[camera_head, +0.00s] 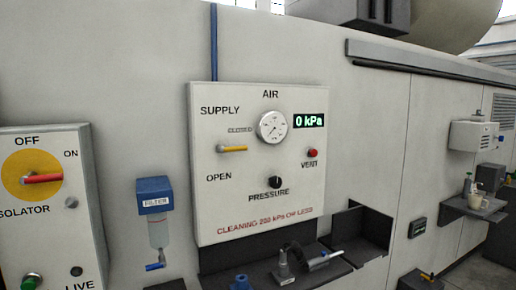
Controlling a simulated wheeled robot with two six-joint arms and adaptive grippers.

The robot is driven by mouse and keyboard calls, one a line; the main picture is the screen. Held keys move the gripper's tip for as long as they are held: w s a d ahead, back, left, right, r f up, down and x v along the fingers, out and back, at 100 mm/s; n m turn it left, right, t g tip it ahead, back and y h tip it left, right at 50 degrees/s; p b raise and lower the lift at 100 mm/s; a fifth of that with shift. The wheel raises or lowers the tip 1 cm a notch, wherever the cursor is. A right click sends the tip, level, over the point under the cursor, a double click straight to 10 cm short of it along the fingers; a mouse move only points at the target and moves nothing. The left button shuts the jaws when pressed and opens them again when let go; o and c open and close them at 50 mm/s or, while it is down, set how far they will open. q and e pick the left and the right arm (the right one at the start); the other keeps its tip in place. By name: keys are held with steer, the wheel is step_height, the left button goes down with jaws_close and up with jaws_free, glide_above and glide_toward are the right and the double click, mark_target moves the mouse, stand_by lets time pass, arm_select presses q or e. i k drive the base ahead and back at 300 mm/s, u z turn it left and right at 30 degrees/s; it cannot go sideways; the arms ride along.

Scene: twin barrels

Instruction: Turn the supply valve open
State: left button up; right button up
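The supply valve (233,149) is a small yellow lever on the left of the white AIR panel (210,215). The lever lies level, its pivot end at the left and its handle pointing right. The word CLOSED stands above it and OPEN stands below it. A round gauge (272,127) is to its upper right, and a green digital display (309,121) beside that reads 0 kPa. Neither of my grippers shows in the head view, and nothing covers the lever.
The panel also has a black PRESSURE knob (275,182) and a red VENT button (312,153). A blue-topped filter (155,207) hangs left of it. An isolator box (50,215) stands further left. A dark shelf (320,278) below holds a grey nozzle-like tool (284,268).

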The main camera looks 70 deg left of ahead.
mark_target(221, 149)
steer(key=u, duration=0.45)
steer(key=i, duration=0.9)
steer(key=u, duration=0.7)
